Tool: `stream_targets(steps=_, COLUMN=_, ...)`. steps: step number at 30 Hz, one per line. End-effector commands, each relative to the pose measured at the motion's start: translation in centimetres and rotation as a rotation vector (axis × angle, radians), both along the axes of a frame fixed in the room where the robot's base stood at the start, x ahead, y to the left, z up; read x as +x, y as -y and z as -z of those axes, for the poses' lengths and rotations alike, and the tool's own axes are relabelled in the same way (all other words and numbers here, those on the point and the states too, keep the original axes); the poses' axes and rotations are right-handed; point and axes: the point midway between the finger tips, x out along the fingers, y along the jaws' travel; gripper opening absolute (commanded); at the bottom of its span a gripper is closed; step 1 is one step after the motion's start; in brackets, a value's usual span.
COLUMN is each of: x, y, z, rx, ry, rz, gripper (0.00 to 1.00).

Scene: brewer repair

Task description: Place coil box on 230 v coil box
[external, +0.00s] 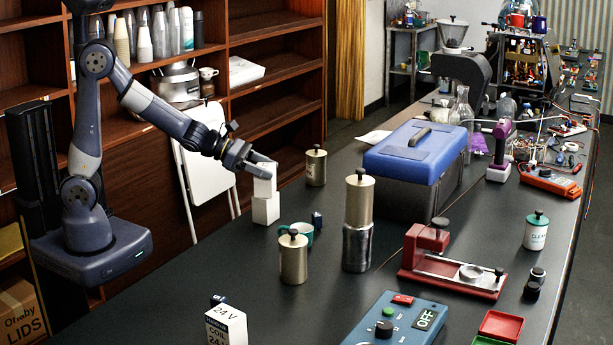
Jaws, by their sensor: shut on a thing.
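My gripper (262,168) is shut on a small white box, the coil box (264,187), near the left edge of the dark bench. The held box is directly above a second white box (265,210), which stands on the bench; I take this lower one for the 230 V coil box, though no lettering is readable on it from here. The two boxes look touching or nearly so, roughly lined up, but I cannot tell if there is a small gap. Another white box, marked 24 V coil (226,327), stands separately at the front.
Another canister (316,167) stands behind, and a tall grinder (358,220) further right. A blue-lidded toolbox (410,165) and red press (430,250) occupy the bench's middle.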

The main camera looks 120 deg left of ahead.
Motion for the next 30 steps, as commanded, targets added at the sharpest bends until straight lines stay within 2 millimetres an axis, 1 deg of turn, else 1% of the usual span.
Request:
stream_targets(steps=1, x=0.0, y=0.0, z=0.2, rx=0.002, ry=0.001, rz=0.0, gripper=0.28)
stream_targets(steps=2, x=0.0, y=0.0, z=0.1, rx=0.0, ry=0.0, rz=0.0, gripper=0.59)
stream_targets(steps=9, x=0.0, y=0.0, z=0.1, rx=0.0, ry=0.0, rz=0.0, gripper=0.78)
stream_targets(steps=16, x=0.0, y=0.0, z=0.1, rx=-0.001, ry=0.0, rz=0.0, gripper=0.78)
stream_targets(steps=20, x=0.0, y=0.0, z=-0.4, rx=-0.001, ry=0.0, rz=0.0, gripper=0.78)
stream_targets(steps=23, x=-0.9, y=0.3, z=-0.7, rx=0.001, ry=0.002, rz=-0.002, gripper=0.78)
stream_targets(steps=30, x=-4.5, y=1.8, z=-2.3, rx=0.003, ry=0.002, rz=-0.004, gripper=0.78)
